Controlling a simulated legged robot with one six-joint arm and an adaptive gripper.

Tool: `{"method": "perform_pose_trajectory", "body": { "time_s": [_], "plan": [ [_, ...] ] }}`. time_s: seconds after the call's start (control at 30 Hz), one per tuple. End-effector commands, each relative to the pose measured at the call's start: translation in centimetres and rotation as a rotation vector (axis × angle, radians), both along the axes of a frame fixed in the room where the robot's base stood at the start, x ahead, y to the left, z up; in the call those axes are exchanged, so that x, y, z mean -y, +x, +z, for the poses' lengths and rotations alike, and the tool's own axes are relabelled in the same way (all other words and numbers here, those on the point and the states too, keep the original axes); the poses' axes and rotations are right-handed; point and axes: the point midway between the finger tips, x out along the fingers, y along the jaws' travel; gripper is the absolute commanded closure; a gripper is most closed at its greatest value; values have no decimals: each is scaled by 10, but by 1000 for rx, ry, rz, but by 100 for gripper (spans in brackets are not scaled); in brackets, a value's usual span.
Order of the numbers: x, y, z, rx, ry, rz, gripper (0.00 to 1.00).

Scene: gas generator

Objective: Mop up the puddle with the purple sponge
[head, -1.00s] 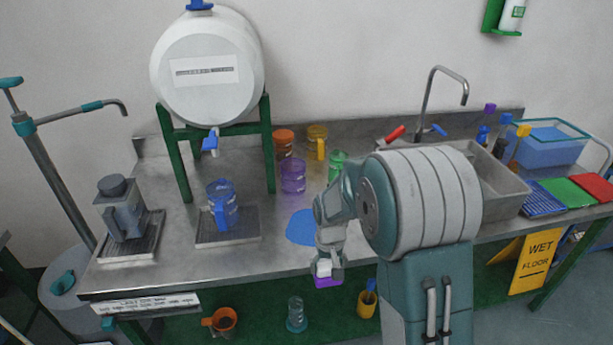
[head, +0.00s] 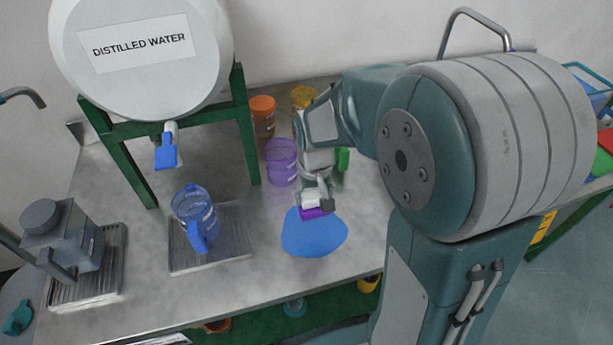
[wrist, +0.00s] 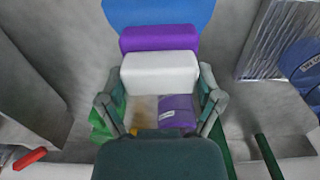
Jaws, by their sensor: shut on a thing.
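The blue puddle (head: 314,238) lies on the grey metal bench top, in front of the purple beaker. It also shows at the top of the wrist view (wrist: 160,12). My gripper (head: 312,200) is shut on the sponge, which has a white part (wrist: 160,73) and a purple part (wrist: 160,38). In the head view the sponge (head: 313,212) is at the puddle's back edge. I cannot tell whether it touches the puddle or hangs just above it. My gripper's fingers sit on both sides of the sponge's white part in the wrist view.
A blue jug (head: 195,217) stands on a drip tray (head: 222,258) left of the puddle. The purple beaker (head: 281,160) and an orange-lidded jar (head: 262,115) stand behind. A distilled water tank (head: 140,55) rests on a green stand (head: 122,168). Bench around the puddle's left and front is clear.

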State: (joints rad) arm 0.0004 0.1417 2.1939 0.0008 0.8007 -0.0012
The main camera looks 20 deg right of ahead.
Motion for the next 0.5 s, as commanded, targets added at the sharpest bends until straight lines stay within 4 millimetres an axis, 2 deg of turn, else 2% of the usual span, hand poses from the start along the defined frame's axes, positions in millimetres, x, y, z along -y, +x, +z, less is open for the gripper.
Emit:
{"method": "perform_pose_trajectory", "body": {
  "time_s": [0.17, 0.5],
  "plan": [
    [0, -1, -7, -2, 0, 0, 54],
    [0, 0, -43, -3, 0, 0, 54]
  ]
}}
